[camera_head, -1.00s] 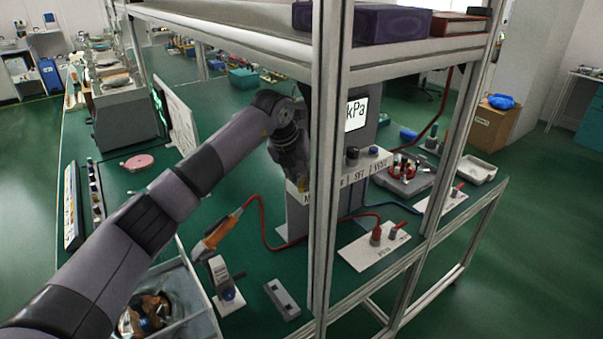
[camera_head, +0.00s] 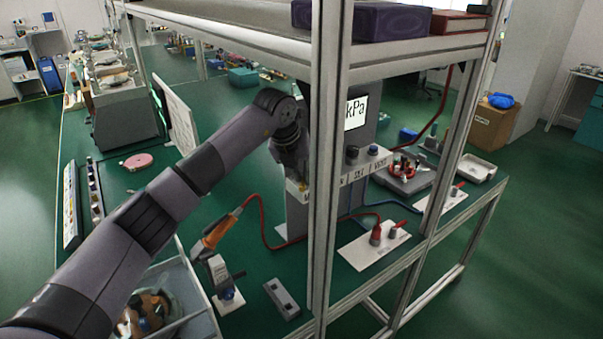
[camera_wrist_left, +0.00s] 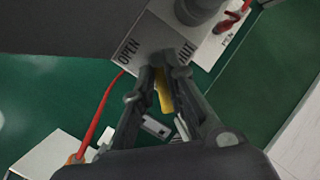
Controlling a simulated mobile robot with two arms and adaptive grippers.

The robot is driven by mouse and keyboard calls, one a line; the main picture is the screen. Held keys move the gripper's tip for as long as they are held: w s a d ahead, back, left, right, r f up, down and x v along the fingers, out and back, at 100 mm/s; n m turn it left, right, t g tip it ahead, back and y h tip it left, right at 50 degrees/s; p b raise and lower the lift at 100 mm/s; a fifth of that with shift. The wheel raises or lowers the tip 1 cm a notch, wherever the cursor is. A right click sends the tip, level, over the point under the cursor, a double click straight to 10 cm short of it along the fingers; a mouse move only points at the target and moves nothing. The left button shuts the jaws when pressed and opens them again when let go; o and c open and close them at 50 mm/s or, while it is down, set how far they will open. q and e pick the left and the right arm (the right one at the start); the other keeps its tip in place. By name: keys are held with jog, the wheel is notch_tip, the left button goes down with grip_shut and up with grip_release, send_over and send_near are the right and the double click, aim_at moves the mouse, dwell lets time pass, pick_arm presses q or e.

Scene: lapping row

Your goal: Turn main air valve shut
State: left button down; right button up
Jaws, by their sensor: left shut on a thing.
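The panel under the kPa display (camera_head: 355,106) carries a white label strip (camera_head: 362,172) with SET and VENT readable. The label at its left end is mostly hidden by my gripper and a rack post. My left gripper (camera_head: 303,184) is at that left end, partly behind the post. In the left wrist view, my left gripper (camera_wrist_left: 170,100) is shut on a yellow valve lever (camera_wrist_left: 164,92). The lever lies between the fingers, below a white plate (camera_wrist_left: 152,37) marked OPEN on the left and SHUT on the right. My right gripper is in neither view.
A metal rack post (camera_head: 331,150) stands just right of the gripper. A red hose (camera_head: 262,225) runs across the green bench to a white plate (camera_head: 373,245) with fittings. An orange-handled tool (camera_head: 215,235) and a grey block (camera_head: 282,299) are below.

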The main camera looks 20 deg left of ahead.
pick_arm(q)
jog(key=n+y+b, duration=0.1)
jog(key=n, duration=0.1)
jog(key=n+y+b, duration=0.1)
jog(key=n, duration=0.1)
jog(key=shift+d, duration=0.4)
jog(key=shift+w+d+n+y+b, duration=0.15)
jog(key=shift+n+y+b, duration=0.25)
jog(key=shift+n, duration=0.7)
jog(key=shift+w+d+n+y+b, duration=0.15)
jog(key=shift+n+y+b, duration=0.25)
jog(key=shift+n, duration=0.7)
jog(key=c, duration=1.7)
grip_release()
jog(key=shift+s, duration=0.1)
jog(key=shift+o, duration=0.2)
